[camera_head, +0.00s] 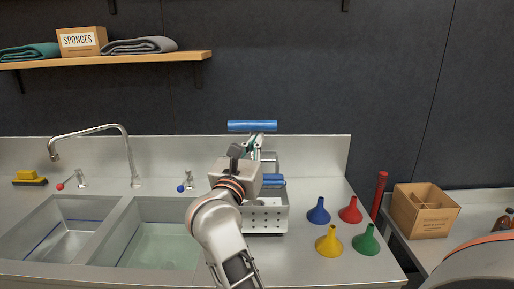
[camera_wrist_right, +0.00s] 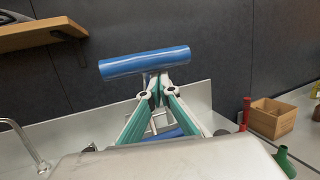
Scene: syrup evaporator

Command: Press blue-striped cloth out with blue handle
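The blue handle (camera_head: 252,125) is a horizontal bar on a metal stem, raised above a perforated metal press box (camera_head: 264,222) on the counter. My right gripper (camera_head: 254,148) is at the stem just below the bar. In the right wrist view its teal fingers (camera_wrist_right: 158,90) converge on the stem under the blue handle (camera_wrist_right: 145,62), with little gap between the tips. A blue piece (camera_head: 272,181) shows at the top of the box, partly behind my right wrist; I cannot tell if it is cloth. No blue stripes are readable. My left gripper is not in view.
Two sink basins (camera_head: 120,205) with a tap (camera_head: 128,160) lie to the left. Blue (camera_head: 318,212), red (camera_head: 350,211), yellow (camera_head: 329,243) and green (camera_head: 366,241) funnels stand right of the press. A cardboard box (camera_head: 424,212) stands farther right. A shelf (camera_head: 130,60) hangs above.

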